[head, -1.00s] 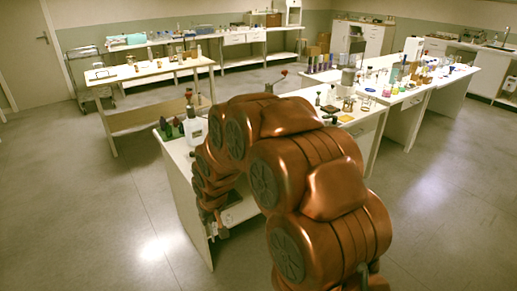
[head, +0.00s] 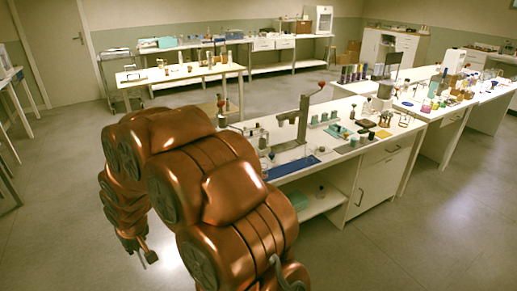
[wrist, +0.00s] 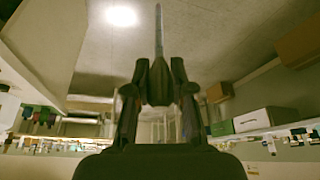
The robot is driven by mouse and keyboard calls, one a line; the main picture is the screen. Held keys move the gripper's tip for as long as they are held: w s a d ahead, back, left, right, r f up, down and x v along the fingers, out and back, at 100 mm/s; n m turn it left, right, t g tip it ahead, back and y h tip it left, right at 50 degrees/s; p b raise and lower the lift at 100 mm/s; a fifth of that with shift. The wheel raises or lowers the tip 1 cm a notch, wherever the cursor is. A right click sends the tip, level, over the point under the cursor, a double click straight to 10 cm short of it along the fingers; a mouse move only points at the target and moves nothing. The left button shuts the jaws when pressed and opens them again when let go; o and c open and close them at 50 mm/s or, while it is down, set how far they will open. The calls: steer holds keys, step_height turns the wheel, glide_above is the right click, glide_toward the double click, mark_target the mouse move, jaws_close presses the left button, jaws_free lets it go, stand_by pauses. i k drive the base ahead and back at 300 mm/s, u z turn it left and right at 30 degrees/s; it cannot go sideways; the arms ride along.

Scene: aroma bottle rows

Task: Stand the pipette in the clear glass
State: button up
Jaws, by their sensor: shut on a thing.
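The pipette (wrist: 158,35) shows in the wrist view as a thin grey stem pointing up the picture from a dark bulb between my fingers. My gripper (wrist: 159,82) is shut on it around the dark bulb part, and the stem is free of contact. In the head view my gripper (head: 147,254) is small, low at the left, over the floor beside the near bench (head: 345,165); the pipette cannot be made out there. Small clear glassware stands on the near bench, but I cannot tell which piece is the clear glass.
A blue mat (head: 294,166) lies near the bench's front left corner. A grey stand (head: 303,120) with a red knob rises behind it. Dark and teal small items crowd the bench top. Open floor (head: 60,200) lies left of the bench.

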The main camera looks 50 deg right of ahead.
mark_target(312, 159)
steer(key=i, duration=0.7)
steer(key=z, duration=0.9)
steer(key=i, duration=0.6)
steer(key=z, duration=0.7)
